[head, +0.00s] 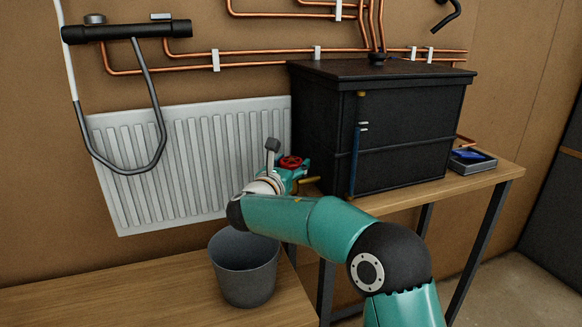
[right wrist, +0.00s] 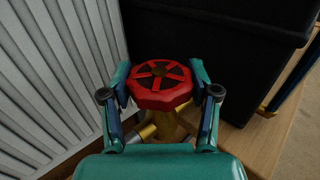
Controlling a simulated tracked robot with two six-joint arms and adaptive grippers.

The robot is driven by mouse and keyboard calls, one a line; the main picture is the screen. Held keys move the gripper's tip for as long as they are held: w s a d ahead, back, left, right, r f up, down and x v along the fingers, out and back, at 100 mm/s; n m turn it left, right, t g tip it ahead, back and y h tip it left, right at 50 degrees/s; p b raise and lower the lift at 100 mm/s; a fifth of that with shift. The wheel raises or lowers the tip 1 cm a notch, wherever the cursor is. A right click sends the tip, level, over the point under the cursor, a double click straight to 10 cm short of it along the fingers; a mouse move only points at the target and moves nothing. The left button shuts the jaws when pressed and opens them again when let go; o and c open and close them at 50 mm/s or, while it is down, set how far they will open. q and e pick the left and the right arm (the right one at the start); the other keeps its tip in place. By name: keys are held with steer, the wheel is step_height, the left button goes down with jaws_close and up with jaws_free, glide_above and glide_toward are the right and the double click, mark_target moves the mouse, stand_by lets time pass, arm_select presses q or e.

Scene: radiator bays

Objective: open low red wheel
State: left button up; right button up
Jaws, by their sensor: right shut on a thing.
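The low red wheel (head: 290,162) is a small spoked handwheel on a brass valve, between the white radiator and the black tank. It also shows in the right wrist view (right wrist: 151,101), seen from above, with the brass valve body (right wrist: 168,128) under it. My right gripper (head: 296,172) is at the wheel, with one finger on each side of its rim. In the right wrist view the fingers of this gripper (right wrist: 160,90) are shut on the wheel. The lower valve parts are partly hidden by the wheel and fingers. My left gripper is not in view.
The black tank (head: 400,110) stands on a wooden bench close to the right of the wheel. The white radiator (head: 190,155) is close to the left. A grey bucket (head: 246,270) stands in front. A small tray (head: 472,163) lies right of the tank. Copper pipes (head: 270,64) run along the wall.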

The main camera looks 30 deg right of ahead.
steer(key=n+t+y+b, duration=0.2)
steer(key=n+y+b, duration=0.1)
steer(key=y+b, duration=0.1)
steer(key=n+t+y+b, duration=0.3)
steer(key=y+b, duration=0.1)
steer(key=b, duration=0.2)
steer(key=n+t+y+b, duration=0.2)
steer(key=n+y+b, duration=0.1)
steer(key=y+b, duration=0.1)
steer(key=shift+d+f+t+b, duration=0.15)
steer(key=shift+f+t+b, duration=0.05)
steer(key=shift+t+b, duration=0.2)
steer(key=shift+n+y+b, duration=0.3)
steer(key=shift+n+y, duration=0.2)
steer(key=shift+y, duration=0.1)
steer(key=shift+r+n+y, duration=0.25)
steer(key=shift+n+y, duration=0.75)
steer(key=shift+y, duration=0.5)
steer(key=shift+b, duration=0.3)
steer(key=o, duration=1.2)
steer(key=shift+a, duration=0.2)
steer(key=shift+m+h, duration=0.3)
steer(key=shift+h, duration=0.1)
